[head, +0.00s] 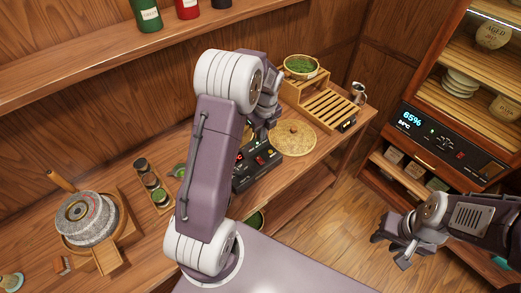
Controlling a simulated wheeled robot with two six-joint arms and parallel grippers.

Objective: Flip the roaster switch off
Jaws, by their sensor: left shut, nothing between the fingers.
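A black control box (266,161), seemingly the roaster's, sits on the wooden counter (225,210) in the head view. Its top has a red-lit display and small red controls. The position of its switch is too small to tell. My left arm crosses in front and hides the box's left side. My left gripper (260,132) is shut and empty, pointing down just above the box's back edge; I cannot tell whether it touches. My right gripper (391,251) is open and empty, over the floor at the lower right.
A round woven tray (296,138) lies right of the box, with a slatted wooden rack (328,105) behind it. A stone mill (86,219) and a holder of small jars (150,185) stand at left. A lit cabinet (445,145) stands at right.

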